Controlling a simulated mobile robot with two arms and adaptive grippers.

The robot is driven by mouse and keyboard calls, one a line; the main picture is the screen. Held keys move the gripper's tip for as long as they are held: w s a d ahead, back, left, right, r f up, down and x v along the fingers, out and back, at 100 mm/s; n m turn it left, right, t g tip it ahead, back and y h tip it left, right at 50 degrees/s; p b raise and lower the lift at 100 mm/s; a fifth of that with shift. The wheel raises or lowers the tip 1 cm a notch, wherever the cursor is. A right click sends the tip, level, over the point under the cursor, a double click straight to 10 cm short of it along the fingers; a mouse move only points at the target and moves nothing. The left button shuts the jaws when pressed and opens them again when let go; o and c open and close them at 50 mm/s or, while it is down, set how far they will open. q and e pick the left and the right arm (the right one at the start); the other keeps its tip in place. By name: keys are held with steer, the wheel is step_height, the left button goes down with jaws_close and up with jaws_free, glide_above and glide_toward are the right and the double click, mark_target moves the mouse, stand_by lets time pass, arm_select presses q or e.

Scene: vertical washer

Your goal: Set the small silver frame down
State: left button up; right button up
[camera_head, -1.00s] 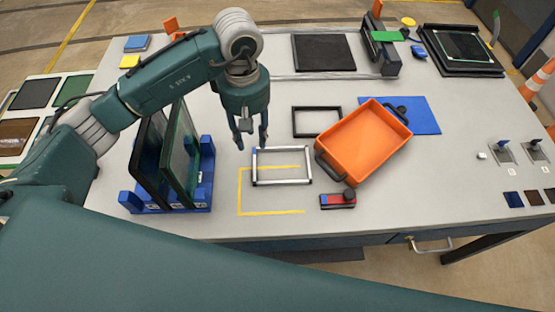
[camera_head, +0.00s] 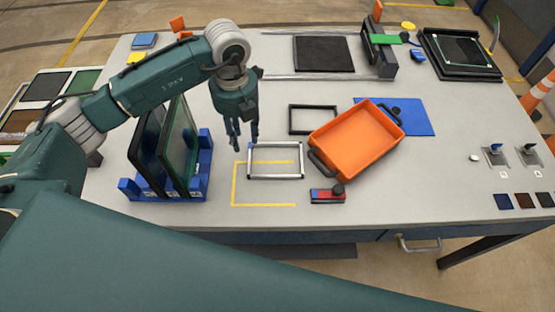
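The small silver frame (camera_head: 276,177) lies flat on the grey table, partly inside the yellow corner marking (camera_head: 234,185). My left gripper (camera_head: 244,145) points down at the frame's far left corner. Its fingers are spread with a gap between them and nothing visible held. I cannot tell whether a fingertip touches the frame. My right gripper is not in view.
An orange tray (camera_head: 357,138) stands close to the right, beside a black frame (camera_head: 291,121). A blue rack (camera_head: 130,188) with upright dark panels stands left. A red and blue device (camera_head: 324,196) lies near the front edge.

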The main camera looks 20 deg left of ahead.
arm_select(q)
steer(key=p, duration=0.1)
glide_above(248, 160)
steer(key=f, duration=0.4)
steer(key=shift+s+a+f, duration=0.15)
steer(key=shift+a+f, duration=0.05)
steer(key=shift+f, duration=0.2)
steer(key=f+p, duration=0.2)
steer(key=f, duration=0.1)
steer(key=f+p, duration=0.1)
steer(key=shift+d+f, duration=0.25)
steer(key=shift+f, duration=0.55)
jaws_close()
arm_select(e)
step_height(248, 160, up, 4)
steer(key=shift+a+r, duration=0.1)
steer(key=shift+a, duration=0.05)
